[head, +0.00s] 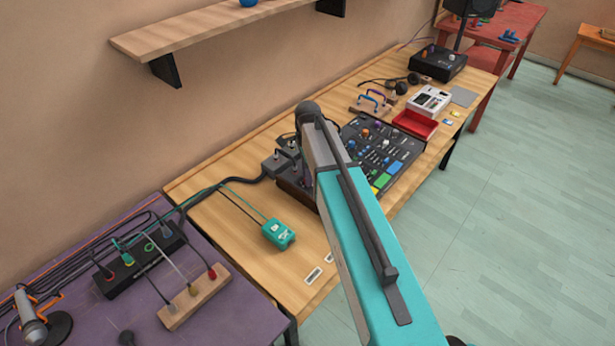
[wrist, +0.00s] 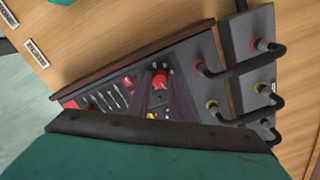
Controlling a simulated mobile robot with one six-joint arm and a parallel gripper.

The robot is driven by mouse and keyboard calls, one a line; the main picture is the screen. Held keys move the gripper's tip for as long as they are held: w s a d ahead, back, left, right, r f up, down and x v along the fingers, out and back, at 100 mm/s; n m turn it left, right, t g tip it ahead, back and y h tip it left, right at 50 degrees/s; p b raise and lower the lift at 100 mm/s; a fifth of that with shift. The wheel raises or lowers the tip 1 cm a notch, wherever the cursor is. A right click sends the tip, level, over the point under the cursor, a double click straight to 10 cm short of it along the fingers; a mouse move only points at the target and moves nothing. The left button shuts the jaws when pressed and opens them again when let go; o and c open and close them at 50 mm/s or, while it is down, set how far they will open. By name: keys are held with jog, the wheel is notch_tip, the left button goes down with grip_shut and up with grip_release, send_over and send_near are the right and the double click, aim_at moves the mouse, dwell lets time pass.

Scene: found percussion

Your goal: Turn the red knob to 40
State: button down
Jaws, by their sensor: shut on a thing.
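The red knob (wrist: 160,77) shows in the wrist view on a dark panel (wrist: 193,53) with a brown wooden edge. My gripper (wrist: 161,87) is over the panel, its two fingers on either side of the knob and shut on it. Part of the knob is hidden between the fingers, and I cannot read a scale or pointer around it. In the head view my arm hides the gripper and the knob; only the left part of the dark panel box (head: 292,187) shows beside the arm.
Black cables plug into grey boxes (wrist: 238,60) close beside the panel. A mixer (head: 405,152) with many knobs and coloured pads lies right of my arm. A red tray (head: 415,124) is farther back. A teal box (head: 278,234) lies on the bare wood in front.

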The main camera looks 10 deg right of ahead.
jog(key=n+b, duration=0.1)
jog(key=n, duration=0.5)
jog(key=shift+s, duration=0.1)
dwell(0.4)
jog(key=c, duration=1.6)
grip_release()
jog(key=shift+r, duration=0.15)
jog(key=shift+r+b, duration=1.95)
jog(key=shift+r, duration=4.8)
